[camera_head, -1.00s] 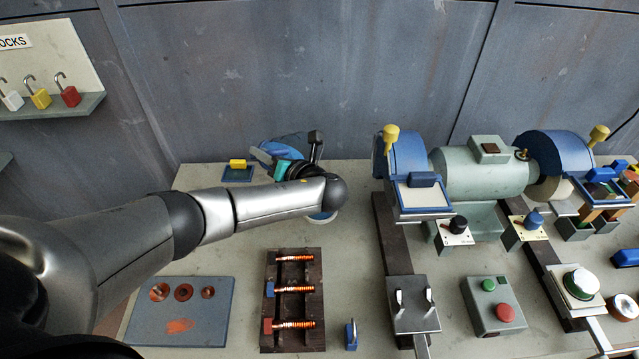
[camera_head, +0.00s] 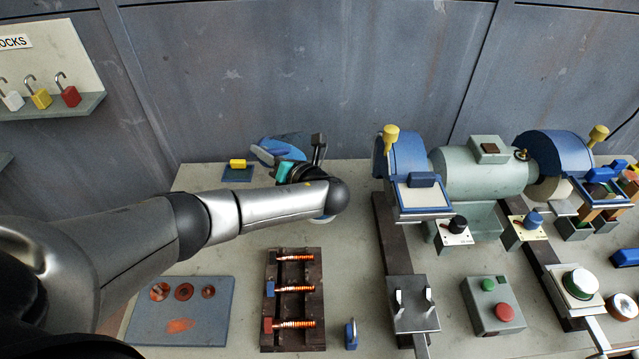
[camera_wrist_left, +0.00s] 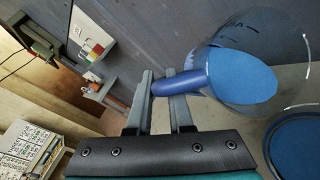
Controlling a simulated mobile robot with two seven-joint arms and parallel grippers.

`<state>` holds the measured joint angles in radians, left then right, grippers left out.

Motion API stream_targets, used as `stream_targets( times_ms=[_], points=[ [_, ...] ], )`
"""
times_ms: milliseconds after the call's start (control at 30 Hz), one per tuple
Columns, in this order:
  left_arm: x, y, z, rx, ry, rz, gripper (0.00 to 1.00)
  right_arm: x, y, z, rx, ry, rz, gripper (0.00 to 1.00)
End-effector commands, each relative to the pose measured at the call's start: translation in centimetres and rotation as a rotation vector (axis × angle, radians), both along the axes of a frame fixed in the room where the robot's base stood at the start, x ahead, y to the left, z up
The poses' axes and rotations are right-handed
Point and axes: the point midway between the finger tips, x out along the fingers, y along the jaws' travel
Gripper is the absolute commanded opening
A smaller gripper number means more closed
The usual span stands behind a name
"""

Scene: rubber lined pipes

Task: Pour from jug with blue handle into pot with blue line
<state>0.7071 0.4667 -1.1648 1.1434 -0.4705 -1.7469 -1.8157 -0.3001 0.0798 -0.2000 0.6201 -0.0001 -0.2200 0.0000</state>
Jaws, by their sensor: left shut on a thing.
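The clear jug with the blue handle (camera_wrist_left: 180,82) shows in the left wrist view, with blue contents (camera_wrist_left: 243,78) inside. My left gripper (camera_wrist_left: 163,84) is shut on the handle. In the head view the jug (camera_head: 277,150) is at the table's back edge, partly hidden by my left wrist, and looks tilted. A round vessel with a blue inside (camera_wrist_left: 300,147), probably the pot, is cut off at the lower right of the wrist view, beside the jug. Its blue line cannot be made out. In the head view my arm hides most of it. My right gripper is not in view.
A yellow block on a blue pad (camera_head: 237,174) stands left of the jug. A bench grinder (camera_head: 480,175) stands to the right. A dark rack with copper coils (camera_head: 293,300) and a blue-grey mat (camera_head: 180,312) lie in front of my arm.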

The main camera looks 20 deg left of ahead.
Motion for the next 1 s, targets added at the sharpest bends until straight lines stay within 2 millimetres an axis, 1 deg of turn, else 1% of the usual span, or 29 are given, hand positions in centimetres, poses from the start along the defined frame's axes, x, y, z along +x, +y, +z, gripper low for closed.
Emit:
stream_targets(
  times_ms=[1000],
  points=[
    [0.01,-0.35,0.58,0.062,-0.014,0.002,0.0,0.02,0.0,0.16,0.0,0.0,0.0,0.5]
  ],
)
